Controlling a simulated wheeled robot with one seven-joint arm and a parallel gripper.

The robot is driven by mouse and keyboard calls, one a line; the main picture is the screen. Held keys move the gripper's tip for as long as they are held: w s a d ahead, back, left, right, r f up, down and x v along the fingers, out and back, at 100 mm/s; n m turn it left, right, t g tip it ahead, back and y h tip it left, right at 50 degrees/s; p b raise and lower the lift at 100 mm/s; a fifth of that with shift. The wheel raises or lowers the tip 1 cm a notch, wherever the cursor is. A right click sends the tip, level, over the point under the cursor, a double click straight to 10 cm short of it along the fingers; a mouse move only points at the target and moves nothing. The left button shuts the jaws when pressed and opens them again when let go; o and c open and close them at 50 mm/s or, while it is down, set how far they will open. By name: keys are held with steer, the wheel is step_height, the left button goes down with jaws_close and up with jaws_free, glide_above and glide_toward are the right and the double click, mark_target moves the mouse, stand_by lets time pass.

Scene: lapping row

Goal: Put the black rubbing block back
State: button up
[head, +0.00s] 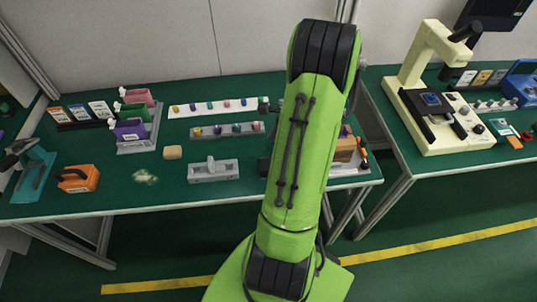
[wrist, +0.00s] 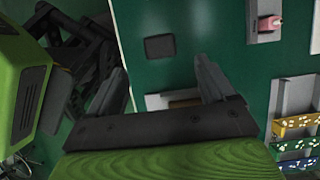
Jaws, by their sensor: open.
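A flat black block (wrist: 160,47), which looks like the rubbing block, lies on the green table in the wrist view. It is beyond the fingertips of my gripper (wrist: 162,78), apart from them. My gripper is open, with nothing seen between its fingers. A grey tray (wrist: 155,101) with a tan inside shows partly behind the right finger. In the head view a dark piece (head: 264,167) shows just left of my arm; I cannot tell whether it is the same block. My arm hides my gripper in the head view.
Bins (head: 130,132) and peg strips (head: 225,130) are farther back. A microscope (head: 440,110) stands on the right table.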

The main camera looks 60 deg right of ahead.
steer(key=w+a+r+n+h, duration=0.1)
steer(key=w+a+r+n, duration=0.2)
steer(key=a+r+n, duration=0.45)
steer(key=w+a+r+n+h, duration=0.1)
steer(key=w+a+r+n, duration=0.2)
steer(key=a+r+n, duration=0.45)
steer(key=s+a+r+n+t, duration=0.1)
steer(key=s+a+r+n, duration=0.1)
steer(key=s+a+n, duration=0.2)
steer(key=s+a+r+n+t, duration=0.1)
steer(key=s+a+r+n, duration=0.2)
steer(key=a+n, duration=0.5)
steer(key=shift+s+a+r+n+h, duration=0.3)
steer(key=shift+s+a+n+h, duration=0.1)
steer(key=shift+s+a, duration=0.5)
steer(key=shift+w+a, duration=0.1)
steer(key=shift+w, duration=0.05)
